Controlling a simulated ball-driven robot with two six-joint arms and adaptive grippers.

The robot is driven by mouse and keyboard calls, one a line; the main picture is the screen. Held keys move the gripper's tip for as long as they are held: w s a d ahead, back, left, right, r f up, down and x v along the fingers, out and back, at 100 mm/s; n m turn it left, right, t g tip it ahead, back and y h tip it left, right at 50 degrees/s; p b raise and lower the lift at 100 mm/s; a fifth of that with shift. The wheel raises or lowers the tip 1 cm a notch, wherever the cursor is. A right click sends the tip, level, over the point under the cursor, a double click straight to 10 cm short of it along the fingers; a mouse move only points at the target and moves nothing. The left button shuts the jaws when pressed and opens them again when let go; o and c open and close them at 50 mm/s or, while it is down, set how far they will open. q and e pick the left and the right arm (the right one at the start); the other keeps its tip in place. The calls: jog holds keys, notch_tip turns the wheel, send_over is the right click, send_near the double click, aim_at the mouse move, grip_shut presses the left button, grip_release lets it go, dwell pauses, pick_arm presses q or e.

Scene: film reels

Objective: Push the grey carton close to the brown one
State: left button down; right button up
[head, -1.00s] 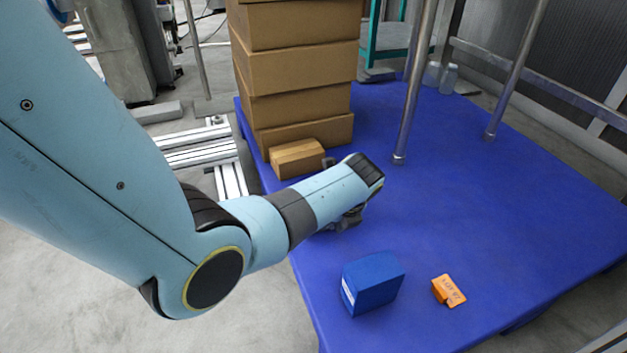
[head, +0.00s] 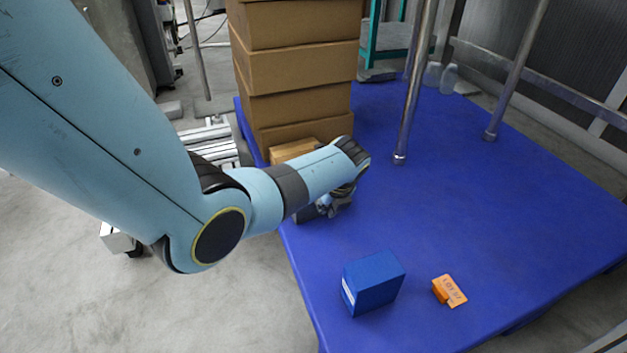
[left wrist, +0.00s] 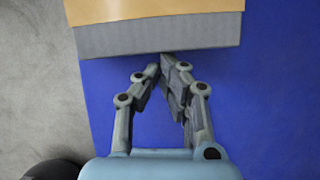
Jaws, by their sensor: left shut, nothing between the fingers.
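The brown carton (head: 293,149) is a small box at the foot of the tall box stack, partly hidden behind my left arm. In the left wrist view its tan surface (left wrist: 150,10) fills the top edge. The grey carton (left wrist: 158,36) shows there as a grey band directly below the tan, with no visible gap between them. In the head view I cannot make it out behind my arm. My left gripper (head: 337,204) is low over the blue surface. In the wrist view its fingers (left wrist: 166,62) are shut and empty, tips at the grey carton's near edge; contact is unclear.
A metal post (head: 408,110) stands right of my gripper. The platform's left edge is close.

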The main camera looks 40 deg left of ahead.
pick_arm(q)
jog(key=shift+w+a+b, duration=0.15)
jog(key=shift+w+a, duration=0.25)
jog(key=shift+a, duration=0.3)
jog(key=shift+w+a+b, duration=0.2)
jog(key=shift+w+a, duration=0.2)
jog(key=shift+a, duration=0.25)
jog(key=shift+w+a+b, duration=0.15)
jog(key=shift+w+a, duration=0.25)
jog(key=shift+a, duration=0.3)
jog(key=shift+w+a+b, duration=0.2)
jog(key=shift+w+a, duration=0.2)
jog(key=shift+a, duration=0.2)
jog(key=shift+w+a+b, duration=0.2)
jog(key=shift+w+a, duration=0.15)
jog(key=shift+a, duration=0.2)
jog(key=shift+d+r, duration=0.15)
jog(key=shift+r, duration=0.05)
jog(key=d+r+p, duration=0.1)
jog(key=s+d+r+p, duration=0.1)
jog(key=p, duration=0.1)
jog(key=s+d+r+p, duration=0.1)
jog(key=d+p, duration=0.1)
jog(key=shift+s, duration=0.25)
jog(key=shift+s+f, duration=0.1)
jog(key=shift+f, duration=0.15)
